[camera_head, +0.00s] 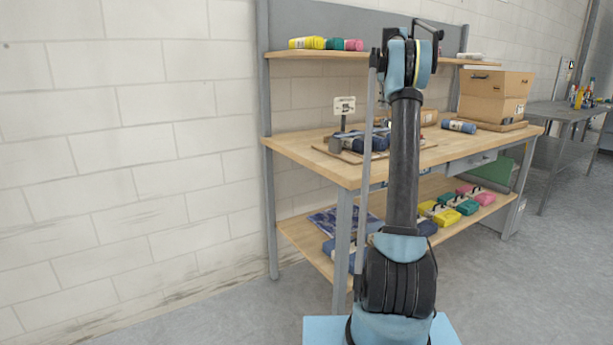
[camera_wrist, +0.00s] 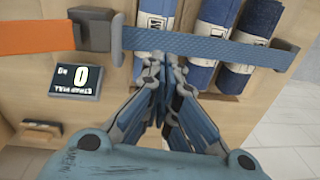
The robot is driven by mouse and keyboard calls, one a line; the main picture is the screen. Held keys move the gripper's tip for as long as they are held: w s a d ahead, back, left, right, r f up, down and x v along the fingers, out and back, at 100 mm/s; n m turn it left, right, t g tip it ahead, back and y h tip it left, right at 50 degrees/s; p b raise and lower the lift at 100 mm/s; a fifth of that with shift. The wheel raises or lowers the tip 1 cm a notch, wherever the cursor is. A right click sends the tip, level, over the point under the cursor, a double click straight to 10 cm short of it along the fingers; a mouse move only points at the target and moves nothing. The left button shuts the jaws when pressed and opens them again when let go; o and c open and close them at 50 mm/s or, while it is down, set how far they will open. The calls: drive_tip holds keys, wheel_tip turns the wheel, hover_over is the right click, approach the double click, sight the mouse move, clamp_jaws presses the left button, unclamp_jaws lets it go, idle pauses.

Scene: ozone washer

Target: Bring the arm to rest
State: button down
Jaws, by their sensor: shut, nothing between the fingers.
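My arm (camera_head: 404,160) stands upright in the middle of the head view, in front of the workbench. Its upper joint (camera_head: 408,62) is level with the bench's upper shelf. My gripper is not clearly visible there. In the wrist view my gripper (camera_wrist: 158,82) is shut and empty. Its fingertips appear just below a blue strap (camera_wrist: 200,46), and I cannot tell whether they touch it.
The workbench (camera_head: 300,148) has a cardboard box (camera_head: 494,92) at its right. A lower shelf holds coloured packs (camera_head: 440,212). The wrist view shows blue rolls (camera_wrist: 240,40), an orange strap (camera_wrist: 35,38) and a small display (camera_wrist: 80,78).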

drive_tip(key=s+a+f+m, duration=0.15)
drive_tip(key=s+a, duration=0.25)
drive_tip(key=s, duration=0.6)
drive_tip(key=s+a+f+t, duration=0.1)
drive_tip(key=s+a+f, duration=0.15)
drive_tip(key=s, duration=0.85)
drive_tip(key=s+a+f+m, duration=0.1)
drive_tip(key=s+a, duration=0.4)
drive_tip(key=s, duration=0.5)
drive_tip(key=s+a+f+m+t, duration=0.1)
drive_tip(key=s+a+f+m, duration=0.1)
drive_tip(key=s+f, duration=2.6)
drive_tip(key=shift+s+a+m+h, duration=0.2)
drive_tip(key=shift+a+m+h, duration=0.15)
drive_tip(key=shift+a, duration=0.3)
drive_tip(key=shift+w+f, duration=0.15)
drive_tip(key=shift+w, duration=0.35)
